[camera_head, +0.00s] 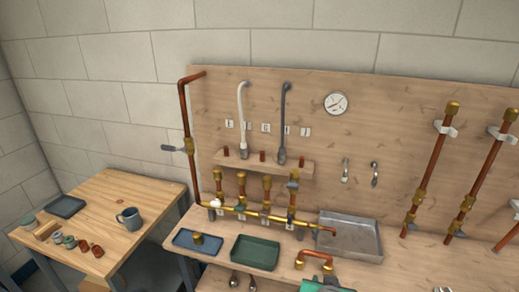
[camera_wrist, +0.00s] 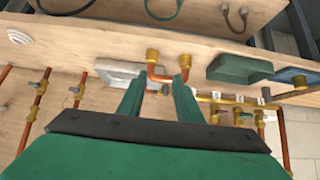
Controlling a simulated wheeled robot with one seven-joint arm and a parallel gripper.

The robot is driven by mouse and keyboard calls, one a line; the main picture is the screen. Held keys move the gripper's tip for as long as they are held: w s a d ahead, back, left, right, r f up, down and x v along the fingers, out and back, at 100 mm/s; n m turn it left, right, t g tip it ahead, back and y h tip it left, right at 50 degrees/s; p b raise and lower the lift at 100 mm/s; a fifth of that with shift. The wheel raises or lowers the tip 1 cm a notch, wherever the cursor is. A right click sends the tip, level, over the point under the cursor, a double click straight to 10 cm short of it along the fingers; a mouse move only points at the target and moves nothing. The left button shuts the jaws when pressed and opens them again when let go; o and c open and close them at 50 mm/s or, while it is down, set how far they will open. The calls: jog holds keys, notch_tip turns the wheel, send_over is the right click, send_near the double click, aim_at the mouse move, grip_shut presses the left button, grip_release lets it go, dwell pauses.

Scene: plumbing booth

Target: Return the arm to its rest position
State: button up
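My gripper (camera_wrist: 158,84) shows in the wrist view with its two green fingers spread apart and nothing between them. A U-shaped copper pipe with brass ends (camera_wrist: 164,72) lies beyond the fingertips; I cannot tell how far. In the head view only a green part of my gripper (camera_head: 325,285) shows at the bottom edge, just in front of the same copper pipe (camera_head: 315,258) on the bench. The rest of my arm is out of view there.
The bench holds a green tray (camera_head: 255,253), a blue tray (camera_head: 197,243) and a grey metal tray (camera_head: 350,238). A brass manifold (camera_head: 262,213) and upright copper pipes (camera_head: 430,170) stand by the board. A side table (camera_head: 110,195) with a mug (camera_head: 130,218) is at left.

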jog(key=s+a+f+n+t, duration=0.1)
jog(key=s+a+f+t, duration=0.1)
jog(key=s+a+f, duration=0.4)
jog(key=s+a+f+n+t, duration=0.1)
jog(key=s+a+f, duration=0.3)
jog(key=s+f, duration=0.45)
jog(key=s+a+r+t+y, duration=0.1)
jog(key=s+a+r, duration=0.2)
jog(key=s, duration=0.7)
jog(key=s+a+r+n+t+y, duration=0.1)
jog(key=s+a, duration=0.4)
jog(key=s, duration=0.5)
jog(key=shift+s+r+t, duration=0.2)
jog(key=shift+r+t, duration=0.6)
jog(key=shift+r, duration=0.1)
jog(key=shift+a, duration=0.1)
